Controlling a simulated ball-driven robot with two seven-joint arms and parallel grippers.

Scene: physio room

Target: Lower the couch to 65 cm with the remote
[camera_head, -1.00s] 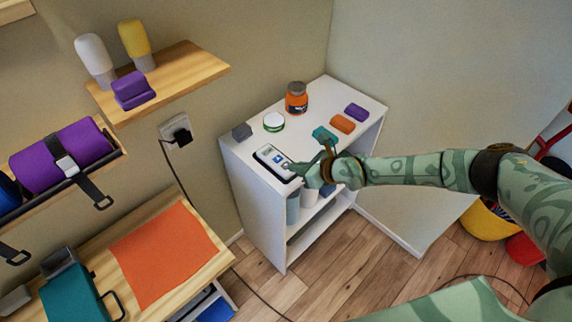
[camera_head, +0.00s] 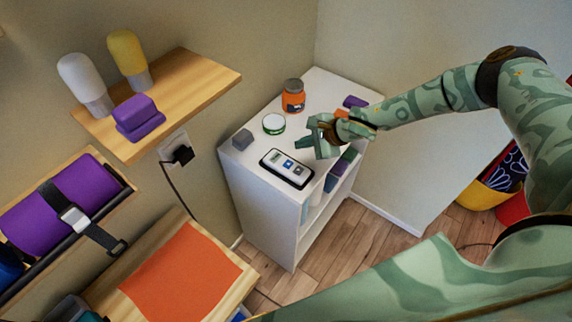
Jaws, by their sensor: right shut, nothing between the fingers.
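The remote (camera_head: 287,168) is a pale handset with a dark edge, a small display and blue buttons. It lies face up on top of the white cabinet (camera_head: 251,213), near its front edge. My right gripper (camera_head: 304,143) is shut and empty, just behind and to the right of the remote in the picture. It appears to be above the cabinet top and apart from the remote. The display is too small to read. The couch is not in view. My left gripper is not in view.
An orange jar (camera_head: 293,96), a green-rimmed tin (camera_head: 274,123) and a grey block (camera_head: 242,139) stand on the cabinet. A purple block (camera_head: 354,102) is partly hidden behind my right arm. A wooden shelf (camera_head: 205,78) juts out at upper left.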

